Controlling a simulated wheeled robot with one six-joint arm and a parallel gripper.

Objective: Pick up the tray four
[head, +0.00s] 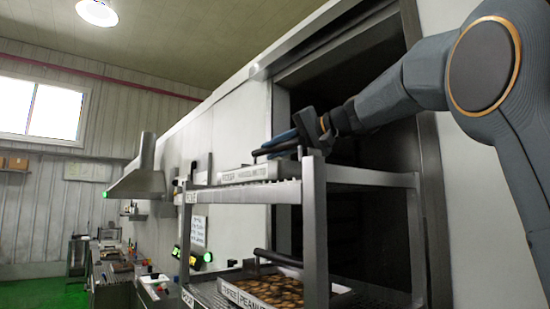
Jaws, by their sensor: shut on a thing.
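A metal tray (247,173) with a white front label lies on the upper shelf of a metal rack. The label is too blurred to read surely, so I cannot confirm its number. My gripper (285,142) reaches in from the right, above the tray's far side. It is shut on the tray's dark handle, and its fingers partly hide the grip. The tray appears level and at shelf height; I cannot tell whether it touches the shelf. Its contents are not visible from this low angle.
A lower tray (262,289) of brown nuts, labelled PEANUT, has a black handle. The rack's metal post (314,230) stands in front. A dark open doorway (375,200) lies behind the rack. A counter with small items runs along the left wall.

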